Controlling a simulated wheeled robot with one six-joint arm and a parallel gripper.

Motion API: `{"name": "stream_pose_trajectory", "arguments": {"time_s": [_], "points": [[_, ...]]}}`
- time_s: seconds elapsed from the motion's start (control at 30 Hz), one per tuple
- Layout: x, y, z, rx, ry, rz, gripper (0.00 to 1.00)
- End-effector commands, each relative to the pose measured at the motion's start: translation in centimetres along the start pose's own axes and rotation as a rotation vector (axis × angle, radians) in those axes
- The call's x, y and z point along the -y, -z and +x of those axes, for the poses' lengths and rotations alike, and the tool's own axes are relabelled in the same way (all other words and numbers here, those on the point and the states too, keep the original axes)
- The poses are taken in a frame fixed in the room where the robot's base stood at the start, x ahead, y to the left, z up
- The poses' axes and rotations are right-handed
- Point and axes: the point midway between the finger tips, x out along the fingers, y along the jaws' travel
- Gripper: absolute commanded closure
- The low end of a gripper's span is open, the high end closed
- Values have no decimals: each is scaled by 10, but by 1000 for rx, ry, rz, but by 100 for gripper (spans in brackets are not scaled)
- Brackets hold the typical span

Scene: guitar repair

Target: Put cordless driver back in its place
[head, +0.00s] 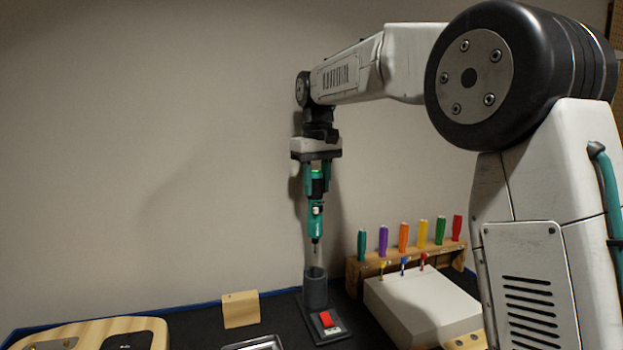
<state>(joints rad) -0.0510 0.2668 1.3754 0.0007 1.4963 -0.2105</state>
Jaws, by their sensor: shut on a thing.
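The cordless driver (316,222) is teal and black. It hangs upright, tip down, from my gripper (317,177), which is shut on its upper end.
A wooden rack (368,268) with several coloured screwdrivers stands right of the holder, behind a white box (425,305). A small tan block (240,309) stands to the left. A wooden guitar body (85,335) lies front left. A metal tray (262,343) is at the front edge.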

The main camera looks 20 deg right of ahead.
Motion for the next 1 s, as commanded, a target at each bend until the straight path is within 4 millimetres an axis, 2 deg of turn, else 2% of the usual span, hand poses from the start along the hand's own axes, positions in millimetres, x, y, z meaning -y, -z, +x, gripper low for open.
{"name": "stream_pose_trajectory", "arguments": {"time_s": [0.5,1.0], "points": [[1,0,37,0,0,-1,100],[0,0,43,-1,0,0,100]]}}
